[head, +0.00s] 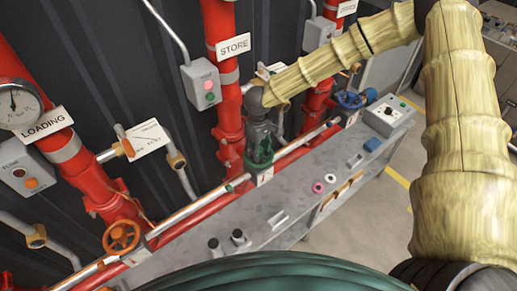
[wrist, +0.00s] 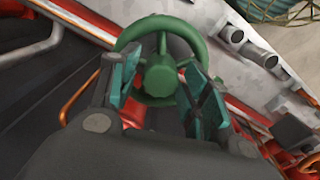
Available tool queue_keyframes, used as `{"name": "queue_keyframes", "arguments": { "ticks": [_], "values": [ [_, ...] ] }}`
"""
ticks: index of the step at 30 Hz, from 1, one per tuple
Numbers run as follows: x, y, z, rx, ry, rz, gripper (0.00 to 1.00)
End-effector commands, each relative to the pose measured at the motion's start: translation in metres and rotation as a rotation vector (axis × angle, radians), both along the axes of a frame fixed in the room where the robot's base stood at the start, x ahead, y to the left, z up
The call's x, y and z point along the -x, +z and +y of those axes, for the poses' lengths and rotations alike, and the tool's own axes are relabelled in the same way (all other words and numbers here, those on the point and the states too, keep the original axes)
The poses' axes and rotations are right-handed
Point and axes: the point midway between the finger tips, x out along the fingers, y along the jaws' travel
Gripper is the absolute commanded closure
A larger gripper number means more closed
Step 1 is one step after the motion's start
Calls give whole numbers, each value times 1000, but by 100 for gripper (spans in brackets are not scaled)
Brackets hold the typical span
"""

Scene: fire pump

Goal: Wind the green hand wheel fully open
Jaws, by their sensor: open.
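The green hand wheel (wrist: 127,38) faces my gripper in the wrist view, with its round hub (wrist: 160,76) near the picture's centre. My gripper (wrist: 164,72) is open. Its two teal finger pads stand left and right of the hub and overlap the wheel's lower rim in this view. I cannot tell whether they touch the wheel. In the head view my gripper (head: 260,146) is just above the green wheel (head: 249,166), and my arm and gripper hide part of it. Nothing is held between the fingers.
An orange hand wheel (head: 121,237) is on the red pipe at left, and a blue hand wheel (head: 349,101) is at the back right. A grey bench (head: 290,215) with small parts runs below. The STORE switch box (head: 203,84) is close to my wrist.

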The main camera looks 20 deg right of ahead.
Motion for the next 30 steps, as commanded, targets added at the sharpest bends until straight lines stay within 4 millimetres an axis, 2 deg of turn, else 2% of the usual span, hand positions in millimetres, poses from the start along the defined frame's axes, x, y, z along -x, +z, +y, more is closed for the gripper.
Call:
{"name": "queue_keyframes", "arguments": {
  "ticks": [21, 30],
  "values": [
    [0, 0, 0, 1, -619, 0, 52],
    [0, 0, 0, 0, -741, 0, 52]
  ]
}}
